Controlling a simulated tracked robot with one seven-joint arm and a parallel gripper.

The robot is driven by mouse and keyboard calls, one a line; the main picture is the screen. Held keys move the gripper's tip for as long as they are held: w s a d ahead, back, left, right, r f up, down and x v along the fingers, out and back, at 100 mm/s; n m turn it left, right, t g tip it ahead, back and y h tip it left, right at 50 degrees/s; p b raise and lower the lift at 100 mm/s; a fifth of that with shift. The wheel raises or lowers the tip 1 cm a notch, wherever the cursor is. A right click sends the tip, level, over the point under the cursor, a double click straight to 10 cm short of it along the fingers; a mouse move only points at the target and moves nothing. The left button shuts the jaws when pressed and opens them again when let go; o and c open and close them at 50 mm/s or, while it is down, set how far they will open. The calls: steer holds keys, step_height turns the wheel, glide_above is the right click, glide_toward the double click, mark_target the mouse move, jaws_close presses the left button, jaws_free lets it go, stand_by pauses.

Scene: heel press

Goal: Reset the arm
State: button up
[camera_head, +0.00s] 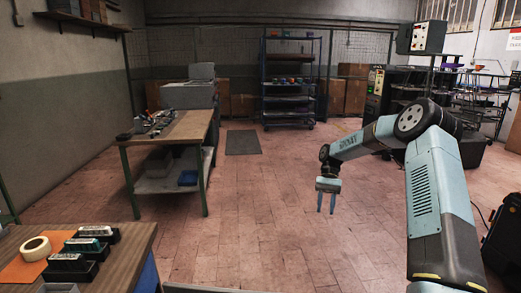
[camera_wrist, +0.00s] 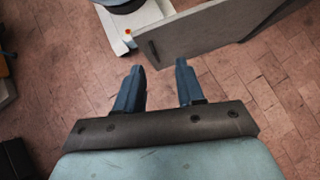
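My gripper (camera_head: 326,203) hangs pointing down over the open brick floor, right of the middle in the head view. In the wrist view my gripper (camera_wrist: 158,70) shows its two blue fingers apart with nothing between them, so it is open and empty. My arm bends up from the lower right of the head view and reaches left to the gripper. No object touches the fingers.
A workbench (camera_head: 200,127) with small items stands left. A nearer table (camera_head: 128,244) at lower left holds a tape roll (camera_head: 36,249) and several black trays. A blue shelf rack (camera_head: 290,88) stands at the back. A black case (camera_head: 503,240) is right. The middle floor is clear.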

steer(key=s+a+r+n+t+h, duration=0.1)
steer(key=s+a+r+t+h, duration=0.15)
steer(key=s+r, duration=0.8)
steer(key=s+a+r+n+t+h, duration=0.1)
steer(key=s+r+t, duration=0.45)
steer(key=r, duration=0.75)
steer(key=s+r+t, duration=0.1)
steer(key=s+t, duration=0.1)
steer(key=s, duration=0.6)
steer(key=s+d+r+n+t, duration=0.1)
steer(key=s+t, duration=0.1)
steer(key=s, duration=0.6)
steer(key=s+d+r+t, duration=0.1)
steer(key=s+r+t, duration=0.1)
steer(key=s, duration=0.6)
steer(key=shift+d+y, duration=0.25)
steer(key=shift+y, duration=0.1)
steer(key=shift+r, duration=0.1)
